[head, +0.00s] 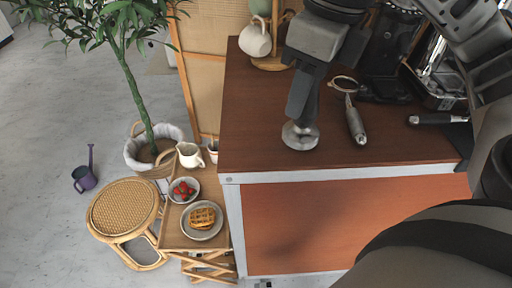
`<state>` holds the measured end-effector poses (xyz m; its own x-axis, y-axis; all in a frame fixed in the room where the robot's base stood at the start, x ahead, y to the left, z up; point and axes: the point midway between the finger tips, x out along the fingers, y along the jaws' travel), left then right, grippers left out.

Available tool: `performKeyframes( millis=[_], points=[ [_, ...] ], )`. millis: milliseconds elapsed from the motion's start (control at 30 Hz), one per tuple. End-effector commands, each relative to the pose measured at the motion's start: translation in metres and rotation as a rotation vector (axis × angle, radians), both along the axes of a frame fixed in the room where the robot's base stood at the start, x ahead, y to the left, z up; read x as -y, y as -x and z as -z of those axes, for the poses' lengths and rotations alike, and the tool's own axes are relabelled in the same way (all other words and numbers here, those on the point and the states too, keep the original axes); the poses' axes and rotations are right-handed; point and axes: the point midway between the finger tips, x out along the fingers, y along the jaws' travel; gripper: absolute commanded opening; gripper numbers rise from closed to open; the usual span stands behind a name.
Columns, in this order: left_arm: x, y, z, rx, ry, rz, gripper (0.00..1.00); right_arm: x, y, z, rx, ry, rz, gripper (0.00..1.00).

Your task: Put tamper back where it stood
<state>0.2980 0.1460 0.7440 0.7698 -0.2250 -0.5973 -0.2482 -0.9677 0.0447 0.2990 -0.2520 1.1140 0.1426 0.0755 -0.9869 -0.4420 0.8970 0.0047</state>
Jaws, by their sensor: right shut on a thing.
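The tamper (300,137) shows its round silver metal base below my right gripper (302,108), over the left front part of the brown counter top (255,125). My right gripper reaches in from the upper right, points down and is shut on the tamper. The fingers hide its handle. The tamper is roughly upright; I cannot tell whether its base touches the counter. My left gripper is not in view.
A portafilter (356,125) lies just right of the tamper, with another dark handle (430,119) farther right by the espresso machine (436,75). A mug stand (270,63) with a cream cup (255,40) stands behind. The counter's left front is clear.

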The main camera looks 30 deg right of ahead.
Motion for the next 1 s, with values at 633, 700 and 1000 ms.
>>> performKeyframes(
  millis=[633,700,1000],
  points=[
    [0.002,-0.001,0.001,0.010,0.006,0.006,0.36,0.006,-0.072,0.034,-0.007,-0.007,0.280,0.07],
    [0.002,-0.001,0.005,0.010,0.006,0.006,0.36,0.006,-0.086,0.049,-0.008,-0.005,0.279,0.07],
    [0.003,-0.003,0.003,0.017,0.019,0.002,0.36,0.007,-0.118,0.084,-0.002,-0.004,0.280,0.07]
  ],
)
